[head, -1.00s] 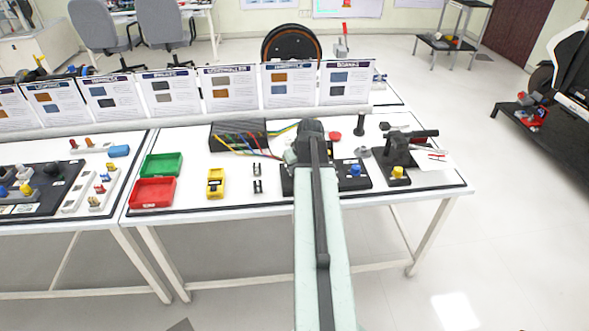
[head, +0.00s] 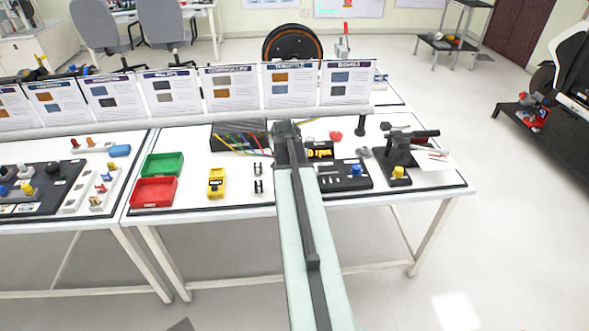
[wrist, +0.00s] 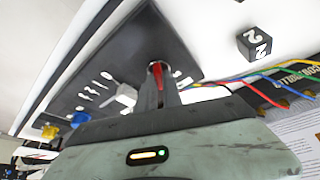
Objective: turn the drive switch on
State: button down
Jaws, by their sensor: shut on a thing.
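The black control panel (head: 345,182) lies on the right half of the table. In the wrist view, a red lever (wrist: 159,70), apparently the drive switch, rises from the black panel (wrist: 138,48). My gripper (wrist: 158,84) is shut on this lever, its fingers on either side. In the head view my arm's dark end (head: 287,140) covers the panel's left part, and the switch and fingertips are hidden.
A black-and-white cube (wrist: 254,43) and coloured wires (wrist: 250,78) lie near the gripper. A black clamp-like device (head: 405,150) stands right of the panel. A yellow meter (head: 216,183) and red tray (head: 153,191) are at left, with bare table between.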

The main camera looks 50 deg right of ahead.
jog(key=shift+a+m, duration=0.1)
jog(key=shift+m, duration=0.4)
jog(key=c, duration=1.5)
grip_release()
jog(key=w+p+v, duration=0.1)
jog(key=p+v, duration=0.6)
jog(key=shift+s+a+r, duration=0.15)
jog(key=shift+s+r, duration=0.2)
